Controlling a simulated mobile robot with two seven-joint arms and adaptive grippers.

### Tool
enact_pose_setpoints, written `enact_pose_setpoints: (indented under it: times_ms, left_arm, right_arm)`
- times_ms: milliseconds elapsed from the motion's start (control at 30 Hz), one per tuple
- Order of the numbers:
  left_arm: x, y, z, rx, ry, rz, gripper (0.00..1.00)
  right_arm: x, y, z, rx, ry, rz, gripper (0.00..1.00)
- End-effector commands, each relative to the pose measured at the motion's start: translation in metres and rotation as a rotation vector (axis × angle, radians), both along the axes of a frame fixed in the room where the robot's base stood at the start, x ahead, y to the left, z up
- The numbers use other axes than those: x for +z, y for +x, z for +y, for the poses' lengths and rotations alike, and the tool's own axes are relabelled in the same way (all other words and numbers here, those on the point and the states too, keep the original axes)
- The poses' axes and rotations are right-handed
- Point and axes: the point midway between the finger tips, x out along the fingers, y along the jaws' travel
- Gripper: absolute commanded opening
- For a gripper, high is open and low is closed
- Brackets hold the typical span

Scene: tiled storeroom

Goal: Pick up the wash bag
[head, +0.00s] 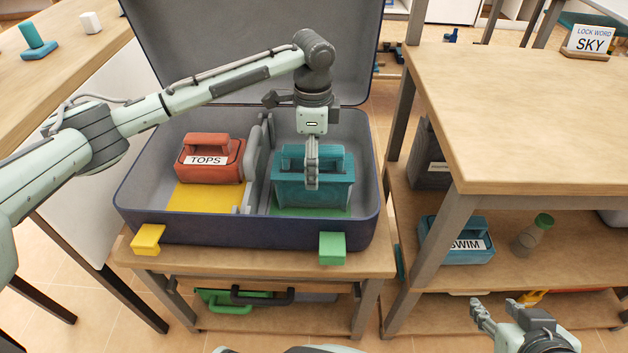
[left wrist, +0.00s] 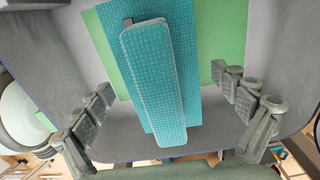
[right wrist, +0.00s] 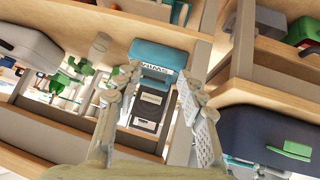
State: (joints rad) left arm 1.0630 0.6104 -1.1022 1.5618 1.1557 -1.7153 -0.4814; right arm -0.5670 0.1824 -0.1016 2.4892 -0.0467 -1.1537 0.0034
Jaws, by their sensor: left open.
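A teal bag with a top handle (head: 335,190), which I take for the wash bag, stands on the green floor of the suitcase's right compartment. No label shows on it. My left gripper (head: 312,178) is directly above it, pointing down, with a finger in front of the bag's near side. In the left wrist view the teal handle (left wrist: 155,80) lies between the widely spread fingers, apart from both. My right gripper (head: 498,308) is open and empty at the lower right, near the shelf.
The open suitcase (head: 150,222) has a grey divider (head: 257,160); a red TOPS bag (head: 208,165) sits on yellow at left. A blue SWIM bag (head: 470,248) and a bottle (head: 532,236) stand on the right shelf. The right tabletop (head: 520,120) is mostly clear.

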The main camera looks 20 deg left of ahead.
Motion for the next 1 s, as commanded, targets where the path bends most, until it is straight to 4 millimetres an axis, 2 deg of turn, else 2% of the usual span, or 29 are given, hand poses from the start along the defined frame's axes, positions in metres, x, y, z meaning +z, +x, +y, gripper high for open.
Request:
enact_pose_setpoints:
  times_ms: [33, 133, 433, 900, 967, 1000]
  left_arm:
    - [-0.010, -0.001, 0.001, 0.001, 0.001, 0.001, 0.97]
    - [-0.020, 0.000, 0.001, 0.002, 0.000, 0.000, 0.97]
    - [-0.025, 0.000, 0.001, 0.001, 0.001, -0.002, 0.97]
    - [-0.024, 0.000, 0.001, 0.002, -0.001, -0.001, 0.40]
    - [-0.024, 0.000, 0.001, 0.002, -0.001, -0.001, 0.33]
    - [-0.024, 0.000, 0.000, 0.001, -0.001, -0.002, 0.33]
  right_arm:
    - [0.002, 0.005, 0.005, 0.009, 0.010, -0.027, 0.40]
    - [0.008, 0.011, 0.012, 0.022, 0.026, -0.070, 0.40]
    - [0.013, 0.015, 0.015, 0.028, 0.033, -0.093, 0.40]
    - [0.012, 0.015, 0.015, 0.028, 0.032, -0.092, 0.40]
    - [0.012, 0.015, 0.015, 0.028, 0.032, -0.092, 0.40]
    - [0.012, 0.015, 0.015, 0.028, 0.032, -0.092, 0.40]
